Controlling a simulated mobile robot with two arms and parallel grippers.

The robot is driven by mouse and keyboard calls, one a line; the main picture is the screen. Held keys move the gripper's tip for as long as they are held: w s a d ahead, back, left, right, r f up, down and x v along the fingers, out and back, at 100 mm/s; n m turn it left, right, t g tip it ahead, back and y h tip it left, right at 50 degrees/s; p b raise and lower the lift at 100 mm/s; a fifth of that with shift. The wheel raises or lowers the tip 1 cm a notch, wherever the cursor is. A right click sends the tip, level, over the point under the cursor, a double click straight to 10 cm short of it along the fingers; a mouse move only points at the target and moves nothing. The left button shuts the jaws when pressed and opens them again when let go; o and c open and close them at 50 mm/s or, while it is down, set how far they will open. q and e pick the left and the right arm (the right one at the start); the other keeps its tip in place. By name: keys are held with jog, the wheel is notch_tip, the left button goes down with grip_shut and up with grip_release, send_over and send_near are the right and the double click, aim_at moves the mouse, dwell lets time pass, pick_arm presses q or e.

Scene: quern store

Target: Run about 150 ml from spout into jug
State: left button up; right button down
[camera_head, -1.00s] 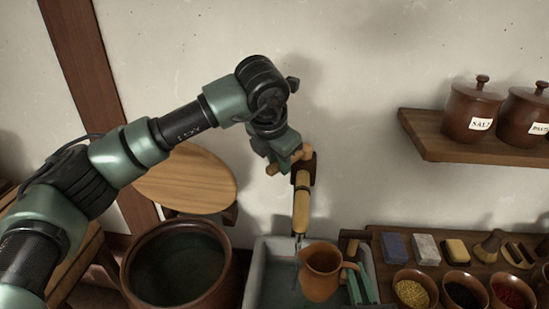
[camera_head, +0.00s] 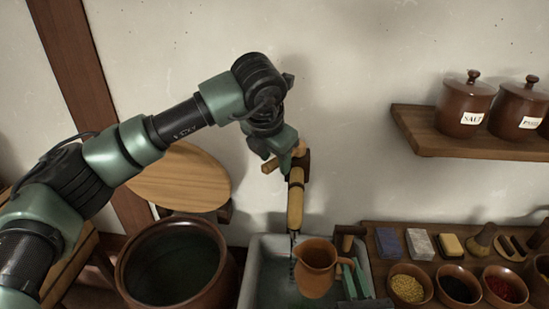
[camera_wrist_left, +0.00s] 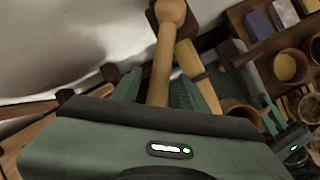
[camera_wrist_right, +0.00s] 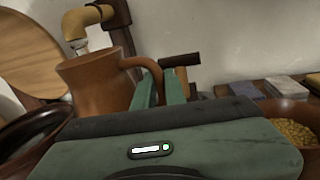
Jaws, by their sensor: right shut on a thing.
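The spout (camera_head: 296,205) is a pale wooden tube on the wall, pointing down over a grey basin. A thin dark streak hangs below its mouth, by the jug's lip; I cannot tell whether it falls inside the jug. The brown clay jug (camera_head: 318,270) is upright under the spout, its inside level hidden. My right gripper (camera_head: 352,278) is shut on its handle, which also shows in the right wrist view (camera_wrist_right: 150,66). My left gripper (camera_head: 288,160) is at the spout's wooden tap handle (camera_wrist_left: 163,65), its fingers apart on either side of it.
The grey basin (camera_head: 254,270) lies beneath the jug. A large brown pot (camera_head: 125,270) stands to its left. To the right, a wooden board (camera_head: 375,236) carries blocks and bowls. A wall shelf (camera_head: 425,140) holds lidded jars.

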aim_at(328, 256)
pick_arm(q)
jog(key=v, duration=1.2)
pick_arm(e)
jog(key=shift+r, duration=0.1)
jog(key=w+a, duration=0.5)
jog(key=w, duration=0.1)
jog(key=shift+a, duration=0.2)
jog(key=shift+s+d, duration=0.1)
jog(key=shift+s, duration=0.05)
